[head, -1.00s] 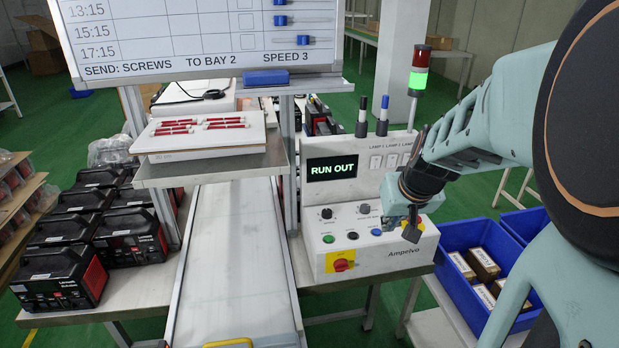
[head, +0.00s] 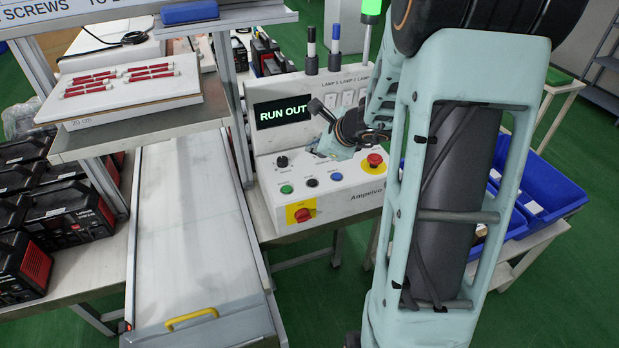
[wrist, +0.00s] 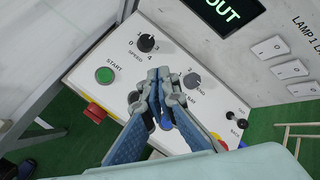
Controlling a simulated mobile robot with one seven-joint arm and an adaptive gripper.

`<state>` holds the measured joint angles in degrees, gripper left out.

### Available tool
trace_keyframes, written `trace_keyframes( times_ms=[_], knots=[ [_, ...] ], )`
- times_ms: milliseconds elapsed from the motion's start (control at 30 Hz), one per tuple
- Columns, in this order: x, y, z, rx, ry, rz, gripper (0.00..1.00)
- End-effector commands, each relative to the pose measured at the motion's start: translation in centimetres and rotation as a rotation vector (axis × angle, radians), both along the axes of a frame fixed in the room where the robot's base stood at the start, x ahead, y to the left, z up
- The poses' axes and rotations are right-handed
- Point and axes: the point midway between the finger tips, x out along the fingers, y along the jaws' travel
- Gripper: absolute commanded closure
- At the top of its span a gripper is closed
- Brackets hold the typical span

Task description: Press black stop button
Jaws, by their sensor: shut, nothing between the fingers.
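The black stop button (head: 312,183) sits on the sloped face of the white control box (head: 350,198), between the green start button (head: 286,189) and a blue button (head: 337,177). In the wrist view the green start button (wrist: 104,75) is clear, but the black button is largely hidden by my left finger. My gripper (wrist: 166,76) is shut and empty. Its fingertips appear over the panel between the two dial knobs. In the head view my gripper is above the back of the panel, partly hidden by my wrist; contact cannot be told.
A red rotary switch on a yellow plate (head: 302,214) is at the box's front left. A red mushroom button (head: 375,160) is at the right. Behind stands an upright panel with a RUN OUT display (head: 281,112). A conveyor (head: 190,230) lies left, blue bins (head: 545,190) right.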

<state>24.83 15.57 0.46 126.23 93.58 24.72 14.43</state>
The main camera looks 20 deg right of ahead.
Motion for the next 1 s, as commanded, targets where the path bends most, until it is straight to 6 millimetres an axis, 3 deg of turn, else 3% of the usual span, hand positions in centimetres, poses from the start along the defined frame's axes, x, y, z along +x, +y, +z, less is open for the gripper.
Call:
trace_keyframes(
  times_ms=[467, 1000],
  knots=[
    [0.0, 0.0, -0.6, -0.001, 0.000, 0.001, 1.00],
    [0.0, 0.0, -7.3, -0.002, 0.000, 0.002, 1.00]
  ],
)
